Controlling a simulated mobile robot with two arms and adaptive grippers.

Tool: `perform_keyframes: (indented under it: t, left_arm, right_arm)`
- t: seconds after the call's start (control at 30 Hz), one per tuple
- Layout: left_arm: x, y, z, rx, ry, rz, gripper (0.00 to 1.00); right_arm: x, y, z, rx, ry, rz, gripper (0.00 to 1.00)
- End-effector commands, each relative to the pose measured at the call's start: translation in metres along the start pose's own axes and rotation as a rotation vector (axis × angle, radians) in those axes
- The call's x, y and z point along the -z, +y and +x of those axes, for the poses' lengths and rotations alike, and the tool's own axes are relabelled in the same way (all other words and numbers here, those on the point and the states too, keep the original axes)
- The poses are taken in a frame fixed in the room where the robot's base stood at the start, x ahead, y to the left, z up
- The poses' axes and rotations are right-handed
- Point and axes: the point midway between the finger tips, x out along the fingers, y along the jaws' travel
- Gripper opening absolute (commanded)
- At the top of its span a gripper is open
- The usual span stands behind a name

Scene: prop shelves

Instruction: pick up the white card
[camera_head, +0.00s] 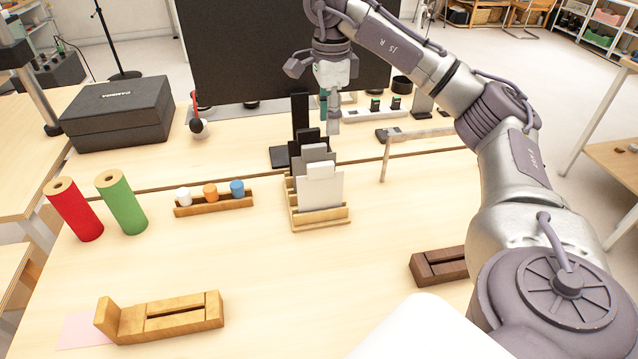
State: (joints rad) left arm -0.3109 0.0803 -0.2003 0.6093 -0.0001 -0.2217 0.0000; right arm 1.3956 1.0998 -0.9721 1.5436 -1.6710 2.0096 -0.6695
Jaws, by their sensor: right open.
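The white card (320,190) stands upright in the front of a wooden rack (322,216) near the middle of the table. Grey and black cards (314,152) stand behind it in the same rack. My right gripper (329,112) hangs pointing down, higher in the picture than the white card and apart from it. It is open with nothing seen between its fingers. My left gripper is not in view.
A black monitor (245,45) and a black stand (299,118) are behind the rack. A wooden holder with small caps (214,202) is left of it. Red (74,212) and green (123,205) cylinders stand farther left.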

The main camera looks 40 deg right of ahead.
Motion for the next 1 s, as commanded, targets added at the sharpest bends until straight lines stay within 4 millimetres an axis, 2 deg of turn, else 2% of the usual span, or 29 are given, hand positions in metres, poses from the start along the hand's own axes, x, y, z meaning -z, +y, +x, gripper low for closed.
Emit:
perform_keyframes:
  t: [0.2,0.3,0.5,0.73,1.0]
  left_arm:
    - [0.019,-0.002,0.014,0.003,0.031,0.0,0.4]
    - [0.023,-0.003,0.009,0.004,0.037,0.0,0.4]
    - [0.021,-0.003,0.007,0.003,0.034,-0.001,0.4]
    - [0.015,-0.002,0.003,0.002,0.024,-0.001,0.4]
    - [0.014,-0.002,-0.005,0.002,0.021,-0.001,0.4]
  right_arm:
    - [0.0,0.001,0.035,-0.004,0.002,-0.001,0.46]
    - [0.001,0.0,0.052,-0.004,0.003,0.0,0.46]
    - [0.0,0.0,0.08,-0.001,0.002,0.0,0.46]
    - [0.0,-0.002,0.097,-0.002,0.002,0.0,0.46]
    - [0.0,-0.005,0.134,-0.001,0.001,0.001,0.46]
